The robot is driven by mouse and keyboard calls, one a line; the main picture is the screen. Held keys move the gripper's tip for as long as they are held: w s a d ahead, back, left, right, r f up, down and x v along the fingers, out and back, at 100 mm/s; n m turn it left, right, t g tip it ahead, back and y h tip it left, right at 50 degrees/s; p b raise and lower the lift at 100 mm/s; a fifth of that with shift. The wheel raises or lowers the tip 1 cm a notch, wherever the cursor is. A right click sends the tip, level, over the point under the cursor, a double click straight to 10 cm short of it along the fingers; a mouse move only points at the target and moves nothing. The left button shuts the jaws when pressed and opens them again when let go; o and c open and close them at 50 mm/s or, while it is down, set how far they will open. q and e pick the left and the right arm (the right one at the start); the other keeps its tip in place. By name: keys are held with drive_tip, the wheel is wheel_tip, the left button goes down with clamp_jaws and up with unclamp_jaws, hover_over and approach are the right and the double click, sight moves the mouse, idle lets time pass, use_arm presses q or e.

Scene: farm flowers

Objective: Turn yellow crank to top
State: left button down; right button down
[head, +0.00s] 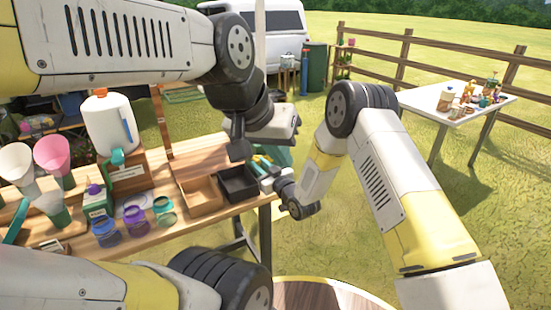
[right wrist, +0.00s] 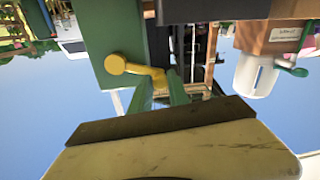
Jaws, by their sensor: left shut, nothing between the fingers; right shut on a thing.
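The yellow crank (right wrist: 137,69) shows in the right wrist view, which is upside down, in front of a dark green housing (right wrist: 105,50). It has a round knob at the left end and a short arm. My right gripper (right wrist: 167,84) is shut on the crank near the right end of that arm. In the head view my right gripper (head: 263,172) is beside the black tray, and a small yellow part shows by its tip; the left arm hides much of the housing. My left gripper (head: 238,148) is shut and empty above the table, pointing down.
The wooden table (head: 160,235) holds a brown tray (head: 201,194), a black tray (head: 238,183), several small jars, pink and white cones and a white jug (head: 108,122). Grass is open to the right. A white table (head: 425,104) stands far off by the fence.

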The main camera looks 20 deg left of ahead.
drive_tip(key=shift+w+d+r+m, duration=0.1)
drive_tip(key=shift+r+m, duration=0.3)
drive_tip(key=shift+m, duration=0.2)
drive_tip(key=shift+w+d+r+m, duration=0.1)
drive_tip(key=shift+r+m, duration=0.25)
drive_tip(key=shift+m, duration=0.25)
drive_tip(key=c, duration=1.3)
unclamp_jaws()
drive_tip(key=shift+o, duration=0.2)
drive_tip(key=v, duration=0.7)
drive_tip(key=shift+s+d, duration=0.3)
